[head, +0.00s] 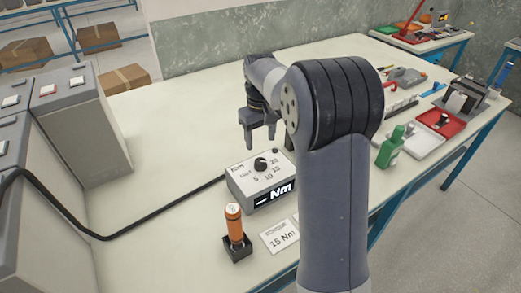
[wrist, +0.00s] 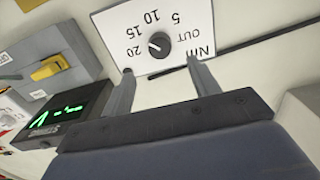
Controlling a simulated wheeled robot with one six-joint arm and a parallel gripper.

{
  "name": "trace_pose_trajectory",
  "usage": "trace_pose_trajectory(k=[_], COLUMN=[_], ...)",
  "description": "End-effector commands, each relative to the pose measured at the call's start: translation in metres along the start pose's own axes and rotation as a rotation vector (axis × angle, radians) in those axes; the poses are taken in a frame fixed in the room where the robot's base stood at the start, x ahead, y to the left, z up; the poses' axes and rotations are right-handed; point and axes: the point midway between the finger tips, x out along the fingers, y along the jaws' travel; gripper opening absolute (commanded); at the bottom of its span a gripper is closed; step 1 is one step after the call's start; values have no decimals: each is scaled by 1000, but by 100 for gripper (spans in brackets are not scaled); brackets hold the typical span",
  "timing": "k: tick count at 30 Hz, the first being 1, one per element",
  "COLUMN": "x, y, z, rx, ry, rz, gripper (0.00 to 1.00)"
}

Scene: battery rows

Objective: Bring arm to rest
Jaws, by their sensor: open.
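My gripper (head: 259,140) is open and empty, with its fingers pointing down above the worktable (head: 172,120). It hangs over the back part of a white box marked Nm (head: 262,183), which has a black dial knob (head: 261,164). In the wrist view my two fingers (wrist: 160,70) stand apart, with the box's dial panel (wrist: 185,20) and its knob (wrist: 158,45) beyond them. Nothing is between the fingers. My arm hides part of the table to the right of the box.
An orange-handled tool (head: 233,218) stands in a dark holder beside a 15 Nm card (head: 279,237). Grey switch cabinets (head: 85,130) and a black cable (head: 140,222) are at left. A green bottle (head: 389,150) and red tray (head: 438,124) are at right. The table's back left is clear.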

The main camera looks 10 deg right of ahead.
Motion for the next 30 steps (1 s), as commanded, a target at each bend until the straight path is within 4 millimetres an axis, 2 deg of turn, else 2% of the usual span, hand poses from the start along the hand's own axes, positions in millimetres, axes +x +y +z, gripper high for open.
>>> trace_pose_trajectory(k=[3,6,17,23,30], x=[-14,-18,-18,0,46], y=[0,0,0,0,0], z=[0,0,0,1,1], rx=[0,0,0,0,0], ry=[2,1,-1,-4,-5], rz=[1,0,0,-1,-2], gripper=[58,58,58,58,58])
